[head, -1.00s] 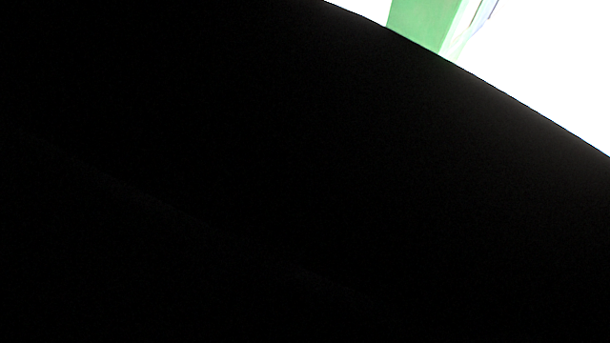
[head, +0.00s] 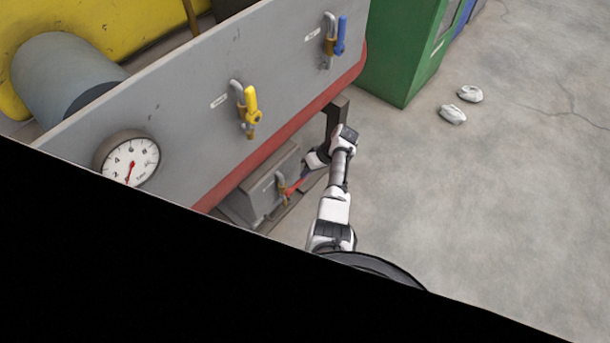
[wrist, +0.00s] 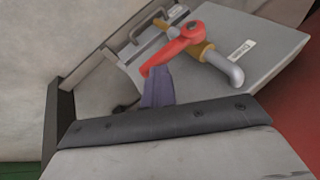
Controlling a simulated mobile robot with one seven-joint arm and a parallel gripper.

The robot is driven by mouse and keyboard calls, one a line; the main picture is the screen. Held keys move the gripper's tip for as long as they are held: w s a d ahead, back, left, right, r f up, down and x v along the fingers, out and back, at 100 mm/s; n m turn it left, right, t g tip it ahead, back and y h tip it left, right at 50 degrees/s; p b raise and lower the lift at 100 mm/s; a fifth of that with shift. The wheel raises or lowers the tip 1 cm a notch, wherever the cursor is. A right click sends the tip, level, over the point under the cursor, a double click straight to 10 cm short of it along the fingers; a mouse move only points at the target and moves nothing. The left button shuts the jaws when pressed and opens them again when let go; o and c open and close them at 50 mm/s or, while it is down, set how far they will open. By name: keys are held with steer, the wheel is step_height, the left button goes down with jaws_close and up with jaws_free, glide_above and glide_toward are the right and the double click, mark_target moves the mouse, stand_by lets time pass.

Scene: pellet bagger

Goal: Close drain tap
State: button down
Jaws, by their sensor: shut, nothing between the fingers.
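In the wrist view the red lever (wrist: 183,47) slants down-left from a brass body with a grey spout. My gripper (head: 302,178) is shut and empty at the lever's free end. In the wrist view its fingers (wrist: 158,85) lie just below the lever tip; I cannot tell if they touch.
Above are a yellow-handled tap (head: 251,104), a blue-handled tap (head: 341,36) and a gauge (head: 131,161) on the grey panel (head: 190,85). A dark post (head: 336,117) stands close to my gripper. A green cabinet (head: 398,50) and two white bags (head: 453,114) are beyond. Floor at right is clear.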

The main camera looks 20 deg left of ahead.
steer(key=shift+w+d+f+b, duration=0.1)
steer(key=shift+w+f+b, duration=0.05)
steer(key=shift+f+b, duration=0.25)
stand_by(0.4)
